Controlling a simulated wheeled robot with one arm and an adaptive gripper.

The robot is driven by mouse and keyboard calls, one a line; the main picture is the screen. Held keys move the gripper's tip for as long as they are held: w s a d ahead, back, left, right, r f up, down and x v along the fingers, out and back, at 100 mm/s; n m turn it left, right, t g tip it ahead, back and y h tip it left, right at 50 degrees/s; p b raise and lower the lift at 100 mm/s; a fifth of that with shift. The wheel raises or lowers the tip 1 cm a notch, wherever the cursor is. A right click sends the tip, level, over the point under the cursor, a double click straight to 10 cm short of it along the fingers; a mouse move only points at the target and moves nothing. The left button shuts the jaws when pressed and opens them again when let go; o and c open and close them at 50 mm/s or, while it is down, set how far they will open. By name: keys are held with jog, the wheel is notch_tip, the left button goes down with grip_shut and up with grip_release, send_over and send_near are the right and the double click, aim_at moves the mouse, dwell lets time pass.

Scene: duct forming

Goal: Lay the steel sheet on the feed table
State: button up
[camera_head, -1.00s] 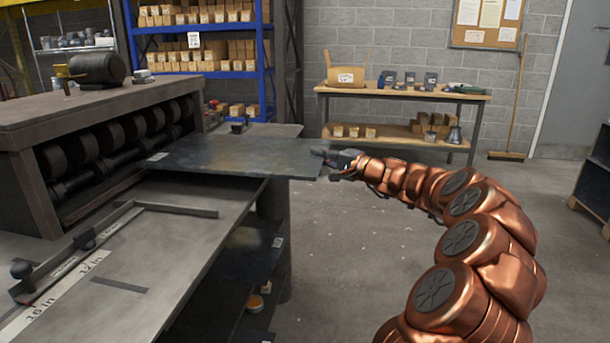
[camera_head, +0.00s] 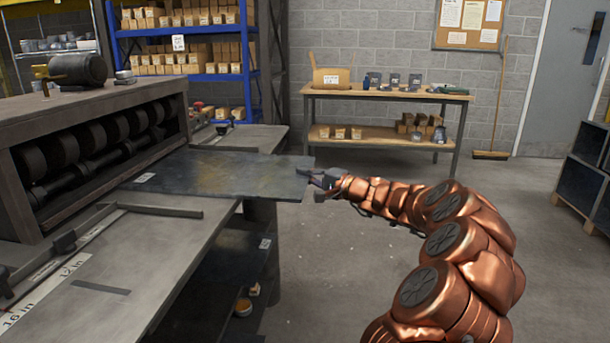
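The steel sheet (camera_head: 215,174) is a flat dark grey plate with a small white label near its left end. It lies across the grey feed table (camera_head: 130,250) in front of the rollers, and its right end sticks out past the table's edge. My gripper (camera_head: 305,183) is at the sheet's right edge. Its dark fingers look spread, with the upper one over the edge of the sheet. Whether the fingers touch the sheet is hard to tell.
The roller machine (camera_head: 90,110) stands at the left behind the table. A guide bar (camera_head: 155,210) lies on the table close to the sheet. A lower shelf (camera_head: 225,270) sits under the table. A wooden bench (camera_head: 385,93) stands at the back, and the floor right of the table is clear.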

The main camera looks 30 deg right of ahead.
jog(key=o, duration=0.5)
jog(key=shift+c, duration=0.2)
jog(key=shift+r, duration=0.1)
jog(key=v, duration=1.2)
jog(key=shift+p, duration=0.45)
